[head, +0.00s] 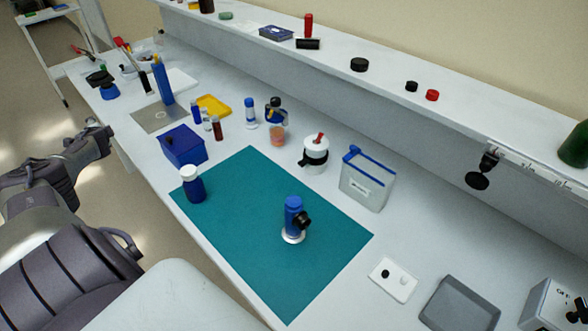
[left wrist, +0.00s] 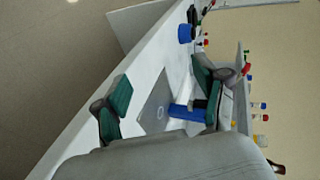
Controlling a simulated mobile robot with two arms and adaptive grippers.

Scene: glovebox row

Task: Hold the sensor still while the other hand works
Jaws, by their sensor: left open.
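What looks like the sensor, a blue upright body with a black round part on its side and a white foot (head: 293,218), stands on the teal mat (head: 250,265) in the head view. Nothing holds it. My left gripper (left wrist: 160,95) shows in the left wrist view, its two green-padded fingers wide apart and nothing between them touching. It points toward the far left end of the bench, away from the sensor. In the head view only my left arm shows, at the left edge. My right gripper is in neither view.
A blue box (head: 183,146), a white jar (head: 315,152) and a grey bin (head: 367,179) stand behind. The mat's front is clear.

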